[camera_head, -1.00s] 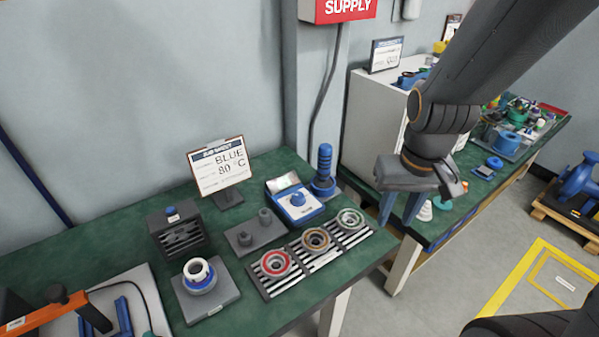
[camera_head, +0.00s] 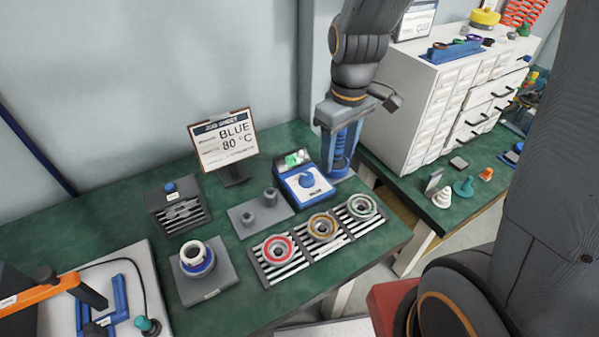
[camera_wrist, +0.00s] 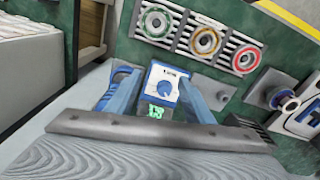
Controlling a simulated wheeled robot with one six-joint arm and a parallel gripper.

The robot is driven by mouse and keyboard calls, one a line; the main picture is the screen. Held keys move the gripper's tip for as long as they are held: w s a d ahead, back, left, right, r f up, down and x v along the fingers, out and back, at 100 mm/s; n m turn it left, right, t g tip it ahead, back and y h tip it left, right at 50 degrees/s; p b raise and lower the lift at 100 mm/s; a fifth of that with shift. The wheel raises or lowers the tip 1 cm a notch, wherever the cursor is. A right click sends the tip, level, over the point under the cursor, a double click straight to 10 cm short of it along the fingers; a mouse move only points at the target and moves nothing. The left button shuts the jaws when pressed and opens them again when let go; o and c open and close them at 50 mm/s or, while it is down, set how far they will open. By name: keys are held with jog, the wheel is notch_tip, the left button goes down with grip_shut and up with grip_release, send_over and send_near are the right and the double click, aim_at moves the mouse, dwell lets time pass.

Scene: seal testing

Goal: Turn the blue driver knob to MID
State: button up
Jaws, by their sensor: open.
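The blue driver box (camera_head: 304,185) stands on the green bench, with a white face, a blue knob (camera_head: 307,180) and a lit green display at its back. The knob's setting is too small to read. In the wrist view the knob (camera_wrist: 165,88) lies between my two fingers, some way beyond them, with the green display (camera_wrist: 155,111) nearer. My gripper (camera_head: 341,168) is open and empty, pointing down at the right of the box. In the head view its fingers overlap the blue ribbed driver handle (camera_head: 340,150); I cannot tell whether they touch it.
A rack with red, brown and green rings (camera_head: 322,227) lies in front of the box. A job sheet (camera_head: 223,142) reading BLUE 80 °C stands behind. A white drawer cabinet (camera_head: 435,100) is at right.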

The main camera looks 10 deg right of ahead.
aim_at(306, 175)
jog(key=w+a+f+n, duration=0.1)
jog(key=w+a+n, duration=0.1)
jog(key=w+a+f+n, duration=0.1)
jog(key=w+a+n, duration=0.1)
jog(key=n, duration=0.1)
jog(key=w+a+n+g, duration=0.1)
jog(key=w+a+n, duration=0.1)
jog(key=n, duration=0.1)
jog(key=shift+f, duration=0.4)
jog(key=shift+s+a+f+p, duration=0.1)
jog(key=shift+f+p, duration=0.2)
jog(key=shift+f, duration=1.65)
jog(key=shift+s+a+f+p, duration=0.1)
jog(key=shift+f+p, duration=0.15)
jog(key=shift+f, duration=1.65)
jog(key=c, duration=1.1)
jog(key=shift+o, duration=0.2)
